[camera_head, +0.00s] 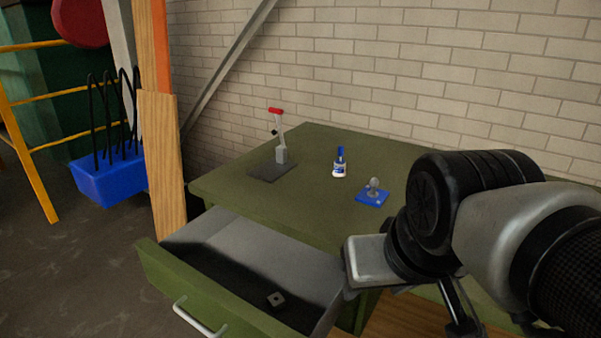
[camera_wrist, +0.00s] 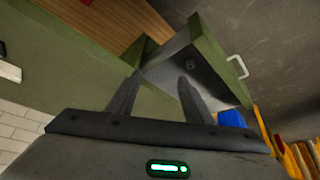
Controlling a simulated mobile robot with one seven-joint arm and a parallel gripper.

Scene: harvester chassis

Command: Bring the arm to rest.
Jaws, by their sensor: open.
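My gripper shows in the wrist view (camera_wrist: 155,95) with its two dark fingers apart and nothing between them. In the head view my arm reaches in from the right, and the gripper's fingers are not clearly seen there. The arm is beside the right part of the green workbench (camera_head: 310,140). The bench's drawer (camera_head: 155,270) is pulled open, and it also shows beyond the fingers in the wrist view (camera_wrist: 207,35). A small grey metal part (camera_head: 275,299) lies in the drawer.
On the bench stand a lever press with a red handle (camera_head: 281,155), a small blue-capped bottle (camera_head: 339,165) and a blue plate with a grey knob (camera_head: 373,198). A wooden post (camera_head: 163,160) and a blue bin (camera_head: 110,180) are at left. A brick wall is behind.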

